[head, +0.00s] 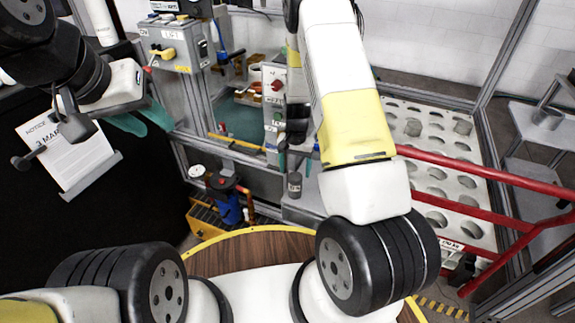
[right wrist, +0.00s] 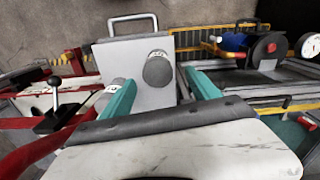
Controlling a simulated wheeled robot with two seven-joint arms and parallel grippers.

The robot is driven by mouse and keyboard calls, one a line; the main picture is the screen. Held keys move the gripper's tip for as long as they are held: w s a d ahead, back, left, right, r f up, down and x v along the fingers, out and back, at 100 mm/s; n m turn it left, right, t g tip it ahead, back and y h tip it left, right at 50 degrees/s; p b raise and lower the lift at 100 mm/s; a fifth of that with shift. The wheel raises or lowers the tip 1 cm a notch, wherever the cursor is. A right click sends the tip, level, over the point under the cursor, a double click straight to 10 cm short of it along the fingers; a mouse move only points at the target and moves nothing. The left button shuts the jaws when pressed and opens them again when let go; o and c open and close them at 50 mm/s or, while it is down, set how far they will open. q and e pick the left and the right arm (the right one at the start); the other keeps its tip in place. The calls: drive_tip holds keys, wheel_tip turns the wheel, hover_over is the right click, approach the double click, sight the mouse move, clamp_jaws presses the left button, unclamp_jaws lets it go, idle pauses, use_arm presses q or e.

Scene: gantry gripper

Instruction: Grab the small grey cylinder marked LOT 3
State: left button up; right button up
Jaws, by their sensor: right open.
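The small grey cylinder (head: 294,185) stands upright on a grey box in the head view, with a pale label on its side too small to read surely. In the right wrist view I see the round dark top of the cylinder (right wrist: 158,72) near one edge of the box. My right gripper (head: 296,162) is open just above it. In the right wrist view its teal fingers lie to either side of the cylinder, apart from it. My left gripper (head: 155,130) is empty at the upper left, its two teal fingers apart.
Red rails (head: 475,175) and a white rack with round holes (head: 465,195) lie to the right.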

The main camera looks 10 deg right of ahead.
sight(295, 184)
drive_tip(key=f, duration=0.7)
drive_tip(key=shift+s+d+f, duration=0.1)
drive_tip(key=shift+s+f, duration=0.1)
drive_tip(key=shift+f, duration=0.15)
clamp_jaws()
